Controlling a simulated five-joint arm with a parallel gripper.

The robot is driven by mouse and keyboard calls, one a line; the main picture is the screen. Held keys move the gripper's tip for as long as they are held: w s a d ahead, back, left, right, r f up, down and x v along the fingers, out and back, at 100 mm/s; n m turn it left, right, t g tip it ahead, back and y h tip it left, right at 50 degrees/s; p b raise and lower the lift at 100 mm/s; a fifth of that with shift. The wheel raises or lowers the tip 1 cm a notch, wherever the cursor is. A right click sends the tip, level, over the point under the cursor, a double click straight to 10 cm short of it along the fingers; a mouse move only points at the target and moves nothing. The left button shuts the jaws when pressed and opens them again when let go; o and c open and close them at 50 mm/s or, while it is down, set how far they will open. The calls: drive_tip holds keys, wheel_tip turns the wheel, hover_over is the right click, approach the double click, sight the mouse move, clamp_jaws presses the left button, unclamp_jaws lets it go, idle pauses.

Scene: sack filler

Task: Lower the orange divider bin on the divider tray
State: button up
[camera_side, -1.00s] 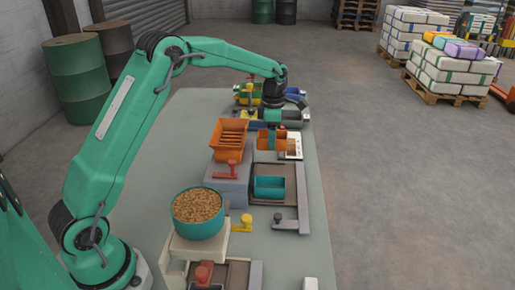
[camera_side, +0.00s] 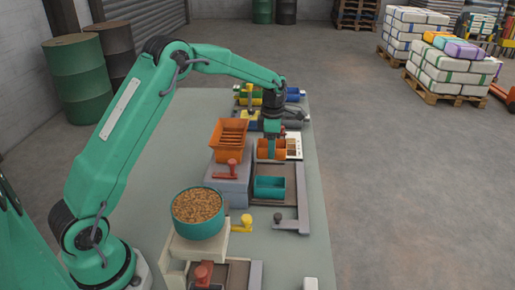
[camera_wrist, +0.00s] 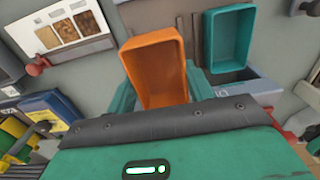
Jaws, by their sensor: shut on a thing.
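My gripper (camera_side: 271,134) points down and is shut on the orange divider bin (camera_side: 271,151), at the far end of the divider tray. In the wrist view the open-topped bin (camera_wrist: 152,50) sits between my teal fingers (camera_wrist: 158,90). The bin looks empty inside. The divider tray (camera_side: 290,179) is brown and holds a teal bin (camera_side: 269,188) nearer the camera; this teal bin also shows in the wrist view (camera_wrist: 230,38). I cannot tell whether the orange bin's underside touches the tray.
An orange hopper (camera_side: 229,138) on a grey block stands just left of the held bin. A white sample card (camera_side: 294,146) lies to the right. A teal bowl of grain (camera_side: 198,211) stands nearer the camera. Levers (camera_side: 278,219) stick up around the tray.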

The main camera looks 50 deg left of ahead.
drive_tip(key=shift+f, duration=2.5)
drive_tip(key=shift+f, duration=0.7)
idle(0.8)
drive_tip(key=o, duration=1.5)
drive_tip(key=shift+c, duration=0.2)
drive_tip(key=shift+r, duration=0.15)
drive_tip(key=shift+r, duration=3.9)
